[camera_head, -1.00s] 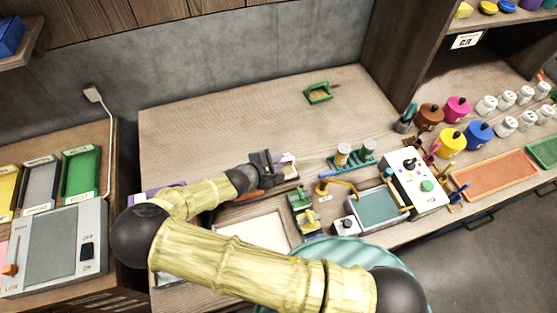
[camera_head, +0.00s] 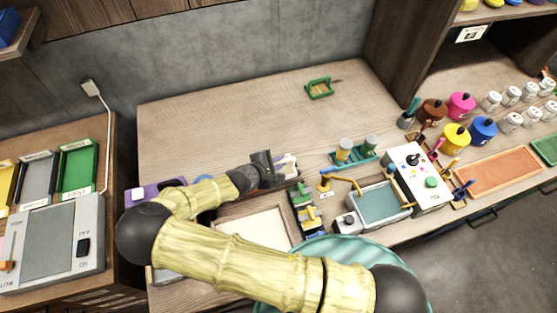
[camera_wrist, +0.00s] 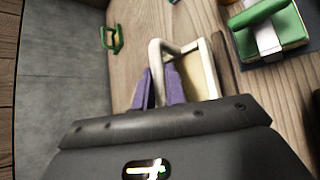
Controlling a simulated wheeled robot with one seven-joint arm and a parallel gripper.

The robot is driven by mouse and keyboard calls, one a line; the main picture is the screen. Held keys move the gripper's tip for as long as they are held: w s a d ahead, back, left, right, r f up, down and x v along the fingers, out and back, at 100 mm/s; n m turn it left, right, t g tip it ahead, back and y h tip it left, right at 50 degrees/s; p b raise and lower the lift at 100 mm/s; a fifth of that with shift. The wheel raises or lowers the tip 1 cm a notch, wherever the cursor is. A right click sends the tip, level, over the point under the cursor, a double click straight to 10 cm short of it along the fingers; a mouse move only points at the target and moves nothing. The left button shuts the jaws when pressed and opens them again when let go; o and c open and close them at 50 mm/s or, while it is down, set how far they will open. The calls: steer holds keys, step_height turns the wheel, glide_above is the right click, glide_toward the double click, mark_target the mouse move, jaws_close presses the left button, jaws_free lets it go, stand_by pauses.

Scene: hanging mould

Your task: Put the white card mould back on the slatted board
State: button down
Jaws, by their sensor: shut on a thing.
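The white card mould (camera_wrist: 200,70) is a white frame with a handle and a tan screen, close in front of my gripper (camera_wrist: 162,90) in the wrist view. The purple fingers are shut on it at its near side, and the exact contact is partly hidden. In the head view the white mould (camera_head: 289,164) is a small pale shape beside the dark wrist of my gripper (camera_head: 276,166), over the table. I cannot make out the slatted board for certain in either view.
A green framed mould (camera_head: 320,88) lies at the back of the table (camera_head: 220,120), with bare wood around it. A pale framed panel (camera_head: 262,227) lies below my gripper. A teal-screened tray (camera_head: 380,203) and a white control box (camera_head: 418,177) stand to the right.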

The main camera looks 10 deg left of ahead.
steer(key=shift+f+b, duration=0.65)
steer(key=shift+f, duration=0.6)
steer(key=shift+f+b, duration=0.35)
steer(key=shift+f, duration=0.05)
steer(key=c, duration=1.4)
jaws_free()
steer(key=shift+o, duration=0.2)
steer(key=shift+s+a, duration=0.1)
steer(key=b+v, duration=0.3)
steer(key=v, duration=1.4)
steer(key=shift+s, duration=0.15)
